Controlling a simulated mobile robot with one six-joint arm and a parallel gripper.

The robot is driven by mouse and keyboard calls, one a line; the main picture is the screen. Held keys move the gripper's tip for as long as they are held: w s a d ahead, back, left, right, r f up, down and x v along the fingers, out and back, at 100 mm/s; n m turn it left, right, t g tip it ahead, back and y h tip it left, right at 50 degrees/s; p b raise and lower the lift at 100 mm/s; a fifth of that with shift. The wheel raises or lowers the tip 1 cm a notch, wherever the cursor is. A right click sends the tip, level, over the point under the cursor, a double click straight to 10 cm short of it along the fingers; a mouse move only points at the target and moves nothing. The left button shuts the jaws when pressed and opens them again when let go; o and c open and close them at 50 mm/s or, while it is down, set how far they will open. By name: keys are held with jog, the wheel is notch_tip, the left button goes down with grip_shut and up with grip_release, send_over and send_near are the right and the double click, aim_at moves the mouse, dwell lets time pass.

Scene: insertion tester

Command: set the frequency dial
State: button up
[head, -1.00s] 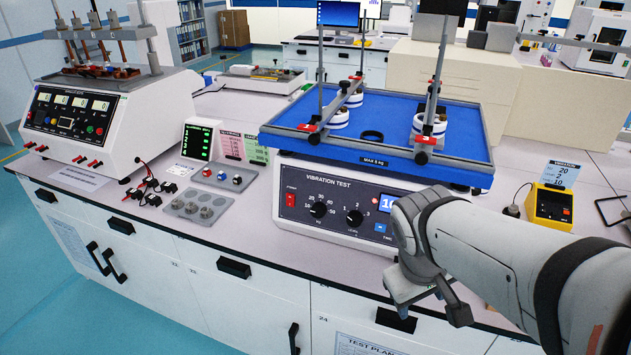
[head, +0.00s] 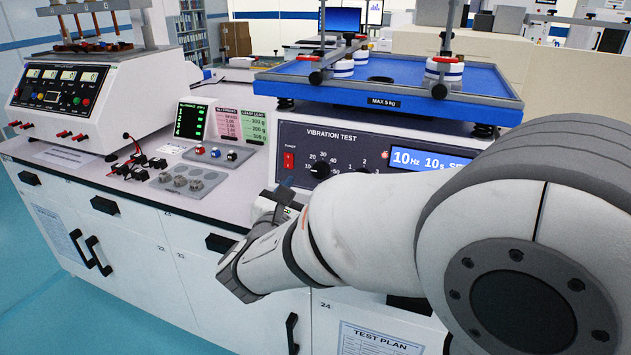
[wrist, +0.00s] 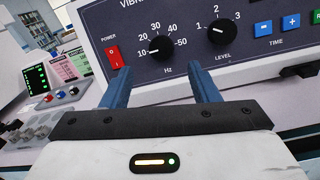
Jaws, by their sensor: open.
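The frequency dial is a black round knob (wrist: 161,46) marked Hz, with a scale from 10 to 50, on the vibration tester's dark front panel. Its white mark points left, near 10. In the head view the dial (head: 320,170) shows just above and beyond my gripper. My gripper (wrist: 161,76) is open and empty. Its two blue fingers point at the panel, one on each side below the dial, apart from it. In the head view my gripper (head: 284,196) is partly hidden by my arm. The display (head: 428,159) reads 10 Hz and 10 s.
A red power switch (wrist: 114,54) is left of the dial and the level knob (wrist: 222,31) is right of it. Blue time buttons (wrist: 263,28) sit further right. A grey plate with round pieces (head: 188,180) lies left on the bench. The blue shaker table (head: 420,80) overhangs the panel.

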aim_at(318, 173)
jog(key=x, duration=0.6)
jog(key=shift+w+d+b, duration=0.25)
jog(key=shift+w+b, duration=0.05)
jog(key=shift+c, duration=0.5)
jog(key=c, duration=0.9)
